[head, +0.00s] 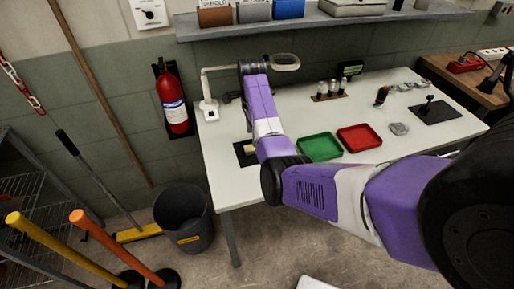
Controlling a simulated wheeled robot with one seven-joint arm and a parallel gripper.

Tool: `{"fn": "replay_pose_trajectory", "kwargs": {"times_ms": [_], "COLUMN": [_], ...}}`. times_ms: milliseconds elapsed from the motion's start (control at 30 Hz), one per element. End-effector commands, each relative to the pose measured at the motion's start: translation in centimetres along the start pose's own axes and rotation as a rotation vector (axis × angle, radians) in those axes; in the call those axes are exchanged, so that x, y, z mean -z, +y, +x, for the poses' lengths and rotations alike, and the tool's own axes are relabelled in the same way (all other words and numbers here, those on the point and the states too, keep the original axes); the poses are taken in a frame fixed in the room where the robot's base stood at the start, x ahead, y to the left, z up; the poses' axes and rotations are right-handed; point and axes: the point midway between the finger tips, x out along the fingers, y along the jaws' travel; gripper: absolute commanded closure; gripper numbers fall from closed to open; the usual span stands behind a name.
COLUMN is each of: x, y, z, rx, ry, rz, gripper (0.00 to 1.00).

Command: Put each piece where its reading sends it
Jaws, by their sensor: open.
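A green tray (320,147) and a red tray (360,138) lie side by side on the white table (225,185); both look empty. A small grey piece (399,129) lies right of the red tray. A dark gauge-like stand (428,104) is on a black mat (449,112) at the right. Several small metal pieces (408,86) lie near the back edge. A second black mat (240,150), with a pale yellowish thing on it, is partly hidden by my purple arm. My arm reaches over the table's left part; its gripper's fingers are hidden behind the arm.
A magnifier lamp (208,108) stands at the table's back left. A vial rack (329,92), a small display (351,69) and a dark upright tool (382,95) stand behind the trays. Brown, grey and blue bins sit on the shelf (330,22). A bucket (184,217) stands left of the table.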

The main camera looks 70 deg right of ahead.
Motion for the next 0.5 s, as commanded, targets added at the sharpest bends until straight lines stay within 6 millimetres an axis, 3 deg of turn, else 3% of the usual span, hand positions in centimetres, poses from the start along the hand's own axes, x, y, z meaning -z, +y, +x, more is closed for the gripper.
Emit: {"fn": "replay_pose_trajectory", "kwargs": {"times_ms": [333, 500], "x": [-0.2, -0.3], "y": [0.6, 0.5], "z": [4.4, 5.5], "rx": [0.0, 0.002], "ry": [0.001, 0.0], "rz": [-0.003, -0.003], "gripper": [0.42, 0.42]}}
